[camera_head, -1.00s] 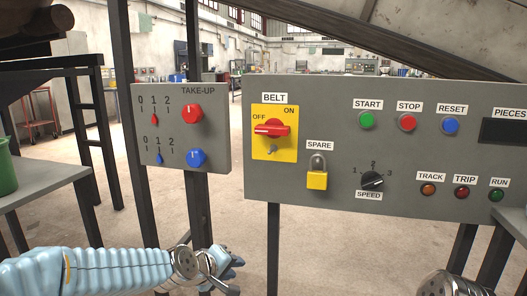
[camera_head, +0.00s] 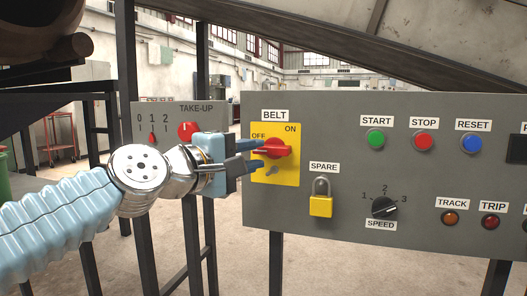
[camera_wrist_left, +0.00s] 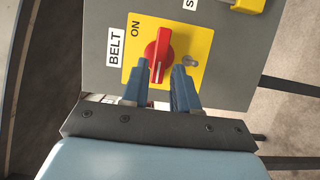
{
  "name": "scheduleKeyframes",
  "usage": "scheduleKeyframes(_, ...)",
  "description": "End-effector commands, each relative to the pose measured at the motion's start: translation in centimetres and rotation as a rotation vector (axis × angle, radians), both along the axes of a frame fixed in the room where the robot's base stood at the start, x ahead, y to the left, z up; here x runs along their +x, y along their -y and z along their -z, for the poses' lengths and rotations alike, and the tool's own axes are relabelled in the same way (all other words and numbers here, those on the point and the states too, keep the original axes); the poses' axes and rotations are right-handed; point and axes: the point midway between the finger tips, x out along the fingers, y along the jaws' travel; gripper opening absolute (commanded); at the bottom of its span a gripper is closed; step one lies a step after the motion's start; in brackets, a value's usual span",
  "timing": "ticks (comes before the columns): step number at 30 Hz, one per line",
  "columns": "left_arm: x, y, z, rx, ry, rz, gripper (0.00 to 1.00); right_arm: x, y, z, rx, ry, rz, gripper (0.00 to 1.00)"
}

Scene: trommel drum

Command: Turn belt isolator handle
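The red belt isolator handle (camera_head: 275,148) sits on a yellow plate (camera_head: 288,175) under the BELT label, lying roughly level, between the OFF mark at left and the ON mark at upper right. My left gripper (camera_head: 258,155) reaches in from the left, its blue fingers at the handle's left end. In the left wrist view, the open fingers (camera_wrist_left: 163,82) straddle the near end of the red handle (camera_wrist_left: 158,52), with a gap on the right finger's side. Contact with the left finger cannot be told. My right gripper is out of view.
A small metal stud (camera_wrist_left: 187,58) is on the plate beside the handle. A yellow padlock (camera_head: 321,206) hangs under SPARE. START (camera_head: 375,140), STOP (camera_head: 424,142) and the SPEED knob (camera_head: 384,207) are to the right. The take-up panel (camera_head: 150,115) is partly behind my left gripper.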

Motion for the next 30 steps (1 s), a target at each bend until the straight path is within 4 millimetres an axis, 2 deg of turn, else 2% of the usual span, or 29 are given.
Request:
scheduleKeyframes(6,2.3,2.0,0.0,0.0,0.0,0.0,0.29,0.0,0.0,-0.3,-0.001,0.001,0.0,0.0)
scheduleKeyframes(17,2.8,2.4,0.0,0.0,0.0,-0.001,0.29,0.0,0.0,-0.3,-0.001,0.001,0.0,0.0)
scheduleKeyframes(23,2.8,2.4,0.0,0.001,0.001,-0.001,0.01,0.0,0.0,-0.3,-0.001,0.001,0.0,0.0)
scheduleKeyframes(30,2.8,2.4,0.0,0.007,0.002,-0.001,0.0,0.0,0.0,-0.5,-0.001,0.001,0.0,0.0)
